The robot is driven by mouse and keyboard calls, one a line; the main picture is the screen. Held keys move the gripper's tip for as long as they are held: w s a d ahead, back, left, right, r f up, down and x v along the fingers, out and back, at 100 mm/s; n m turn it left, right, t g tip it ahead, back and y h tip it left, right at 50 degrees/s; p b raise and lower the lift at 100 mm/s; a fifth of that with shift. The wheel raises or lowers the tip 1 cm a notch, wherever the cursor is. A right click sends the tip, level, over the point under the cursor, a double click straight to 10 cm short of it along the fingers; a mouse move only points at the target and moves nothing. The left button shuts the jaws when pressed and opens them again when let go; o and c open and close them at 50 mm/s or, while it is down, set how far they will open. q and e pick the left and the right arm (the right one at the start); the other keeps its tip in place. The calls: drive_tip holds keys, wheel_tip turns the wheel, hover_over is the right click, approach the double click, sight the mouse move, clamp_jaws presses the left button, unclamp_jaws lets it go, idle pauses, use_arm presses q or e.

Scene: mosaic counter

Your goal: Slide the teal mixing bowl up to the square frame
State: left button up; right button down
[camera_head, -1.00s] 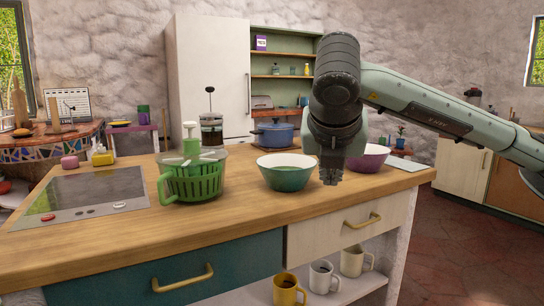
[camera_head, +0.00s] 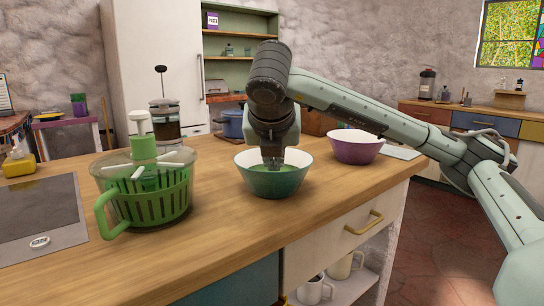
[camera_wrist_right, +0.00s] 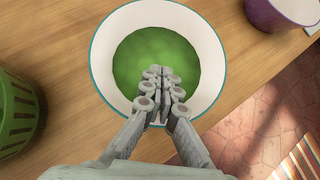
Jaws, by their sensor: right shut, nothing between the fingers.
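The teal mixing bowl (camera_head: 272,184) stands upright on the wooden counter, with a white inside and green contents; the right wrist view shows it from above (camera_wrist_right: 210,55). My right gripper (camera_head: 273,160) points down over the bowl with its fingers shut and empty. In the right wrist view the fingertips (camera_wrist_right: 160,74) overlap the bowl's green contents; I cannot tell whether they touch the bowl. A flat pale thing (camera_head: 402,152) lies near the counter's right edge; I cannot tell whether it is the square frame. My left gripper is not in view.
A purple bowl (camera_head: 357,149) stands right of the teal bowl, and a green salad spinner (camera_head: 150,190) stands to its left. A French press (camera_head: 166,122) and a blue pot (camera_head: 233,124) are behind. The counter's front strip (camera_head: 235,215) is clear.

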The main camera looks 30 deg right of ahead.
drive_tip(key=x, duration=0.3)
drive_tip(key=shift+w+d+f, duration=0.15)
drive_tip(key=shift+w+d, duration=0.1)
drive_tip(key=w+d, duration=0.1)
drive_tip(key=w+d+p, duration=0.1)
drive_tip(key=shift+w+f, duration=0.1)
drive_tip(key=shift+w, duration=0.3)
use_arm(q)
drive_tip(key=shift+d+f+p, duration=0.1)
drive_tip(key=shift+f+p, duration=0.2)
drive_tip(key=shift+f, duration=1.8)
use_arm(e)
drive_tip(key=shift+w+d, duration=0.25)
drive_tip(key=shift+w, duration=0.15)
drive_tip(key=shift+f, duration=0.1)
